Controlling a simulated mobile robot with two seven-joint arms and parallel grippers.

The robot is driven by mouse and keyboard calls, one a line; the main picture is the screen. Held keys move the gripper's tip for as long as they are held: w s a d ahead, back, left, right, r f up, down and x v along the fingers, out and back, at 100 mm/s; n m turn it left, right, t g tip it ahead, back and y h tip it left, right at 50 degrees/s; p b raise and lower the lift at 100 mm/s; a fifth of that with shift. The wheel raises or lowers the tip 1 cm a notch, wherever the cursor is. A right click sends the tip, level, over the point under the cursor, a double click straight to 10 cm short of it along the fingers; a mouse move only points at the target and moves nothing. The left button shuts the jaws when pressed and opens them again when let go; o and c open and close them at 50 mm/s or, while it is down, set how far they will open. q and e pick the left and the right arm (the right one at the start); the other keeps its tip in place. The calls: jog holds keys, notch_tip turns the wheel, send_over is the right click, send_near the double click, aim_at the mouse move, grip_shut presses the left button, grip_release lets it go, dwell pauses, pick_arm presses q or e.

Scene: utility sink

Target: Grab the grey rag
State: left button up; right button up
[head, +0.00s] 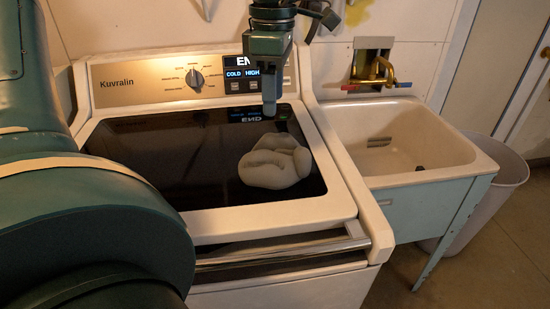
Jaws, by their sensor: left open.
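The grey rag (275,163) lies crumpled in a rounded heap on the dark glass lid (170,165) of the white washing machine, right of the lid's middle. My left gripper (269,108) points down behind and above the rag in the head view, with a visible gap between them. It is open and appears empty; its fingers are seen nearly edge-on, so the opening between them is hard to make out. My right gripper does not show.
The washer's control panel (140,80) with a knob stands behind the lid. A utility sink (470,168) with a brass faucet (378,70) is on the right, with a pale bin (505,180) beside it. My large arm links block the left side.

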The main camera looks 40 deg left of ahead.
aim_at(277, 132)
pick_arm(q)
jog(key=f, duration=0.8)
jog(key=shift+w+d, duration=0.2)
jog(key=shift+w, duration=0.05)
jog(key=shift+r, duration=0.1)
grip_shut()
